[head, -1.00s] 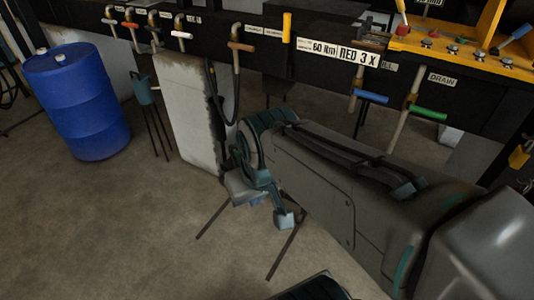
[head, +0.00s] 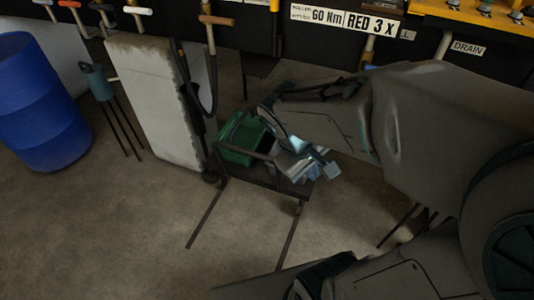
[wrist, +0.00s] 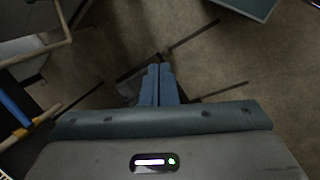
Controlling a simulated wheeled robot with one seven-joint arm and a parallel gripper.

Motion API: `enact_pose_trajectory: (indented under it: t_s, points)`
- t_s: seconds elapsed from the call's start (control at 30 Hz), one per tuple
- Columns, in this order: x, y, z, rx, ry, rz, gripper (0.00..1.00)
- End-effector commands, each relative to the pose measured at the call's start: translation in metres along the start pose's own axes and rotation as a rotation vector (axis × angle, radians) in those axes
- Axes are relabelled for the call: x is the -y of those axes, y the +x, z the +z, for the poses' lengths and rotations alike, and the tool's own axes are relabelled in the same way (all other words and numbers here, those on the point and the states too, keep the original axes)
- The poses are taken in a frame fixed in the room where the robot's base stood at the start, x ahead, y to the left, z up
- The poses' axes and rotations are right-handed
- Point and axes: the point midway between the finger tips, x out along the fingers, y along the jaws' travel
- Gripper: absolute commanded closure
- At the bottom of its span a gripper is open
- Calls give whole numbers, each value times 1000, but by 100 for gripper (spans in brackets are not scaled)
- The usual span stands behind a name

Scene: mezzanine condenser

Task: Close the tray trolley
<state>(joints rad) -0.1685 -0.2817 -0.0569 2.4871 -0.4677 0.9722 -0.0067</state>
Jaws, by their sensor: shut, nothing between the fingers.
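The tray trolley (head: 262,180) is a low dark frame with a raised bar, standing at the far end of two thin dark floor rails (head: 205,215). A green bin (head: 240,140) sits on it. My gripper (head: 306,178) is over the trolley's right side in the head view, and my arm hides part of the trolley behind it. In the wrist view my blue-grey fingers (wrist: 159,72) are together and empty, pointing down towards the floor. A dark part beside the fingertips may be the trolley's edge; I cannot tell whether they touch it.
A pale block (head: 150,95) stands left of the trolley, with a dark hose beside it. A blue drum (head: 40,110) and a thin-legged stand (head: 100,85) are farther left. A panel with T-handles (head: 218,21) runs behind. The floor in front is open.

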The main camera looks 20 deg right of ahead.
Motion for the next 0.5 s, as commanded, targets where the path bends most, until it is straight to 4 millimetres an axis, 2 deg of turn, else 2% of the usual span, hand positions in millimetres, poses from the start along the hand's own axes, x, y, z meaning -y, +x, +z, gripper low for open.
enact_pose_trajectory:
  t_s: [0.03,0.1,0.27,0.37,0.5]
  points:
    - [6,40,-6,60,-94,58,100]
    - [2,70,-14,127,-219,147,100]
    - [-3,131,-44,261,-520,361,100]
    - [-1,165,-72,324,-715,503,100]
    - [14,211,-119,392,-994,710,100]
